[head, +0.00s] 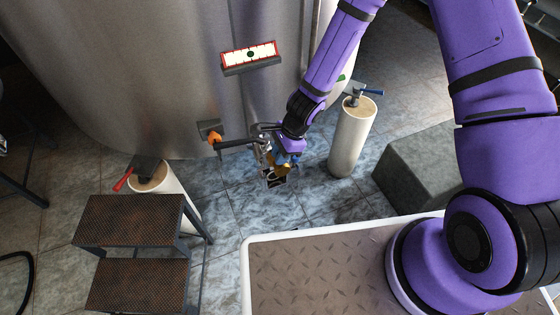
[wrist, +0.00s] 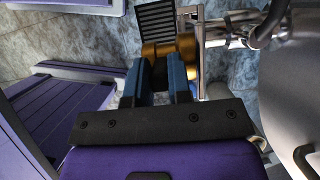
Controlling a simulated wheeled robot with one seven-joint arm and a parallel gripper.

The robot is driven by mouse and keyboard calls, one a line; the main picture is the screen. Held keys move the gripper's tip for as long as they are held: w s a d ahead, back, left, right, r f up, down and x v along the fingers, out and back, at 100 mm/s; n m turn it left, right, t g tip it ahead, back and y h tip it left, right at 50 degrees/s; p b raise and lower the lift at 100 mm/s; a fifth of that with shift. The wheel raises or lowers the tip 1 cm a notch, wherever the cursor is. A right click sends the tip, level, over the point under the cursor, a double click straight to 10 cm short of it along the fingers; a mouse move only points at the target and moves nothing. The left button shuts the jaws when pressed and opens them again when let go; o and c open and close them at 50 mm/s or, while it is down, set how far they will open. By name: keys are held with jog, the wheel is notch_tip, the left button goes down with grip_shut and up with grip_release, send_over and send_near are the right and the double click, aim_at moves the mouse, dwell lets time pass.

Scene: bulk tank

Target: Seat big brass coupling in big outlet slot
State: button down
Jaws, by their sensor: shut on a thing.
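My gripper (head: 288,154) is low in front of the tank, beside the outlet. In the wrist view its two blue fingers (wrist: 160,80) are shut on a brass coupling (wrist: 187,46). The coupling also shows as a small gold patch just below the gripper in the head view (head: 281,168). A silver metal bracket (wrist: 201,55) stands right against the coupling, and it also shows in the head view (head: 263,156). I cannot tell whether the coupling is inside its slot or only beside it. The fingers hide part of the coupling.
The steel tank (head: 140,70) fills the back, with an outlet pipe (head: 238,142) and orange valve handle (head: 214,138). A pale post with a blue handle (head: 352,135) stands right. A post with a red handle (head: 150,178) and brown steps (head: 130,220) stand left.

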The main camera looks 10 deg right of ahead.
jog(key=shift+f, duration=1.7)
jog(key=shift+f, duration=0.65)
jog(key=c, duration=1.1)
grip_release()
jog(key=shift+o, duration=0.2)
jog(key=shift+r, duration=0.1)
jog(key=shift+r, duration=0.6)
jog(key=v, duration=1.2)
jog(key=shift+d, duration=0.1)
